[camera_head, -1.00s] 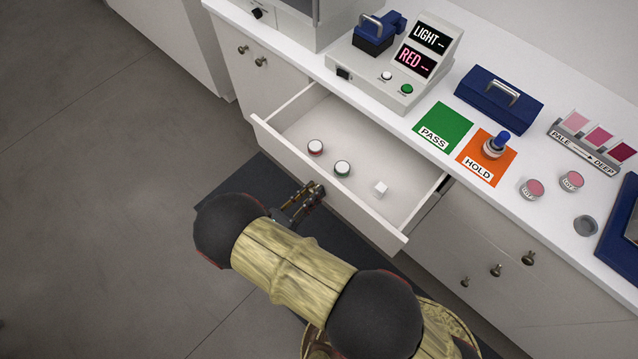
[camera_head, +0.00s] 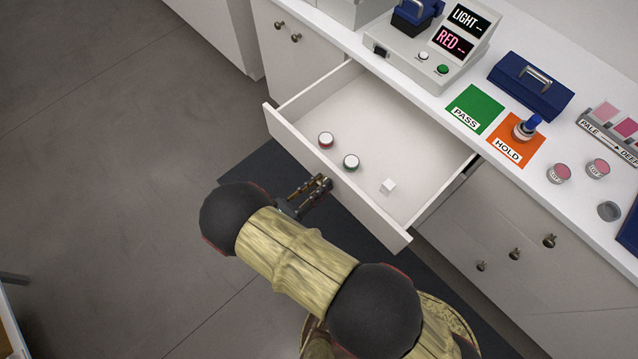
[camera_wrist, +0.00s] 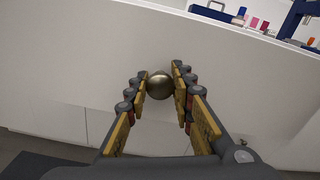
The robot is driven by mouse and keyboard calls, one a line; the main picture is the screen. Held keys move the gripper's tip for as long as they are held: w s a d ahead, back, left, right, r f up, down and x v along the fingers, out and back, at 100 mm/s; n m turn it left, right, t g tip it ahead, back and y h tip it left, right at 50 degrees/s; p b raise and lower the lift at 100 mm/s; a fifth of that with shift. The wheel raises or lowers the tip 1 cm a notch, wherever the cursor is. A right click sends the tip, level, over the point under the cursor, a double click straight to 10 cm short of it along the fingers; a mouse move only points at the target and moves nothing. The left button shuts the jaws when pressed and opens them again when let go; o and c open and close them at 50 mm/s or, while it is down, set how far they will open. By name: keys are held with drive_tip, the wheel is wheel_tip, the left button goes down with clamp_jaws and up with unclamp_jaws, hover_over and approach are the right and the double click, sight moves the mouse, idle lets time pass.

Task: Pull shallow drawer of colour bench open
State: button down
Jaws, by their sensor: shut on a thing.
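The shallow drawer (camera_head: 298,158) of the white colour bench (camera_head: 410,85) stands well out from the bench front. My gripper (camera_head: 322,183) is at the middle of the drawer front. In the wrist view, its fingers (camera_wrist: 160,90) are closed on both sides of the round brass knob (camera_wrist: 160,84). The drawer front (camera_wrist: 75,60) fills much of that view.
The bench top carries a light-and-red display unit (camera_head: 440,45), a green PASS mat (camera_head: 473,103), an orange HOLD mat (camera_head: 533,149) and a blue case (camera_head: 530,86). Lower cabinet knobs (camera_head: 514,254) are at the right. A dark floor mat (camera_head: 262,172) lies below; grey floor is clear at left.

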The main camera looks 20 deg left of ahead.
drive_tip(key=c, duration=1.5)
unclamp_jaws()
drive_tip(key=shift+r, duration=0.1)
wheel_tip(320, 180, up, 10)
drive_tip(key=shift+f, duration=0.1)
